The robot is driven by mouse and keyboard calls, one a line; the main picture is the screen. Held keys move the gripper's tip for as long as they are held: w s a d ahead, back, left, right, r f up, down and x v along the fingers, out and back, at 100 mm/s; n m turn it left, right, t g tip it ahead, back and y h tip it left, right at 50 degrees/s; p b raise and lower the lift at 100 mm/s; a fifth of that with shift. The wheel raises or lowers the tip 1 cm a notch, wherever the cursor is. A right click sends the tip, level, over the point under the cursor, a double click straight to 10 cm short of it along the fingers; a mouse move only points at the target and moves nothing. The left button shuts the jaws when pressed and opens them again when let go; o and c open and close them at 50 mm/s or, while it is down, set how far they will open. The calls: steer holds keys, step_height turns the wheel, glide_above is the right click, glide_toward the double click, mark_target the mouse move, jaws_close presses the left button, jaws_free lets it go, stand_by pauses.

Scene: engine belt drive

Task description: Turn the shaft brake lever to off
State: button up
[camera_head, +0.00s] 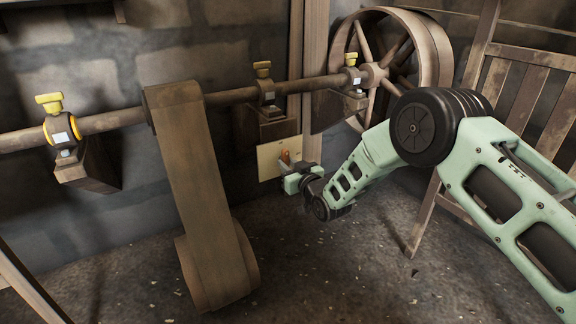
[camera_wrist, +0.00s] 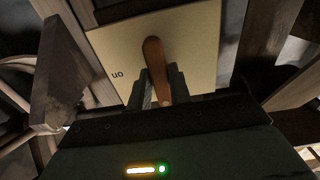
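The shaft brake lever (camera_wrist: 155,62) is an orange-brown handle on a pale plate (camera_wrist: 207,50). The plate (camera_head: 268,161) and a bit of the lever (camera_head: 285,157) also show in the head view, on the wall below the shaft. Upside-down lettering that seems to read "on" is left of the lever in the wrist view. My gripper (camera_wrist: 163,88) is at the plate, with one dark finger on each side of the lever's end. I cannot tell whether both fingers press on it. In the head view my gripper (camera_head: 294,178) is small and partly covers the plate's lower right.
A wide belt (camera_head: 192,170) hangs left of my gripper. A large pulley wheel (camera_head: 428,50) is above right, and a wooden frame (camera_head: 523,95) stands at right. The floor between is clear.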

steer(key=o, duration=0.4)
steer(key=shift+f, duration=0.1)
steer(key=p+v, duration=0.6)
steer(key=v, duration=1.1)
steer(key=shift+s+d+p, duration=0.2)
steer(key=shift+d+p, duration=0.05)
steer(key=shift+p, duration=0.1)
